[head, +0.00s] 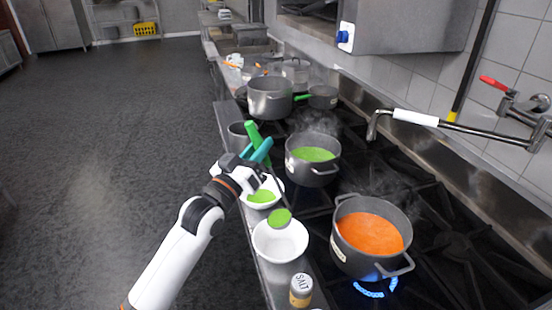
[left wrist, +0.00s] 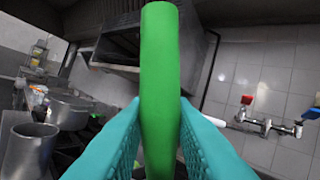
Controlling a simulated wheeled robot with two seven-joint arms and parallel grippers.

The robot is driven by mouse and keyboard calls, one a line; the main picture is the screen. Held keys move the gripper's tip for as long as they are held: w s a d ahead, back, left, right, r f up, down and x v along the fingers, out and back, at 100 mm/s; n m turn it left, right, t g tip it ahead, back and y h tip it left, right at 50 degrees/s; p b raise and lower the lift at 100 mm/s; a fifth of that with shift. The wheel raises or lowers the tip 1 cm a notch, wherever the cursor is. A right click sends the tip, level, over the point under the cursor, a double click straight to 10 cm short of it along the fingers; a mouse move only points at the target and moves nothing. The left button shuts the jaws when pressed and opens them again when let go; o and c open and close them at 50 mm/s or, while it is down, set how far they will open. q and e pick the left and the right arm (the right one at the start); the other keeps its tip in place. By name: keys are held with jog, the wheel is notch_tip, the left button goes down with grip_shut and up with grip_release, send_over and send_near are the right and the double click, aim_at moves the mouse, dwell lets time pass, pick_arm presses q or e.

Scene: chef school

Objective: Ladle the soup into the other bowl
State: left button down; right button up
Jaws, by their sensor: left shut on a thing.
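My left gripper (head: 257,153) has teal fingers shut on the green handle of a ladle (head: 252,131). The handle (left wrist: 160,80) stands upright between the fingers in the left wrist view. The ladle's head (head: 280,217) holds green soup and is over the far part of a white bowl (head: 280,252) that looks empty. Farther back, a second white bowl (head: 277,183) has green soup in it, partly hidden by my gripper. My right gripper is not in view.
A pot of orange soup (head: 372,229) stands over a lit blue flame on the right. A pot of green soup (head: 313,158) steams behind it. A salt shaker (head: 300,290) stands near the front bowl. A large grey pot (head: 270,97) is farther back. Open floor lies left.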

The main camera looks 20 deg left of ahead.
pick_arm(q)
jog(key=s+a+f+n+t+y+b, duration=0.2)
jog(key=a+f+n+y+b, duration=1)
jog(key=a+f+n+b, duration=0.4)
jog(key=shift+a+f+n, duration=0.5)
jog(key=shift+f+n, duration=0.7)
jog(key=shift+n, duration=1.4)
jog(key=shift+r, duration=0.1)
